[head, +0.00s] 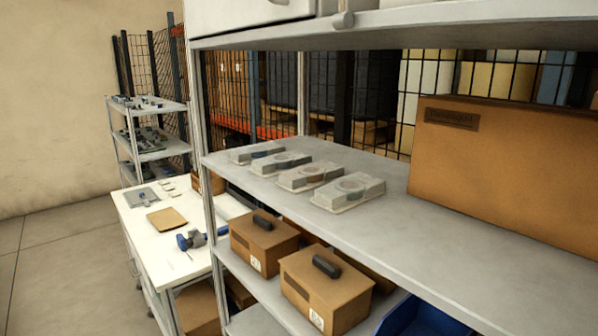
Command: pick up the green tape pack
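Several clear-topped tape packs lie flat in a row along the left part of the grey metal shelf (430,250). The pack nearest to me (350,186) shows a faint greenish ring under its cover, so it looks like the green tape pack. The pack behind it (310,174) has a dull reddish-brown tint. The two farther packs, one in the middle (280,162) and one at the far end (256,152), show dark bluish parts. The colours are faint. Neither of my grippers is in view.
A large cardboard box (510,170) stands on the shelf to the right of the packs. An upper shelf (430,27) hangs above. Small boxes (325,290) and a blue bin (422,318) are below. A white workbench (150,200) stands at left. The shelf's front strip is bare.

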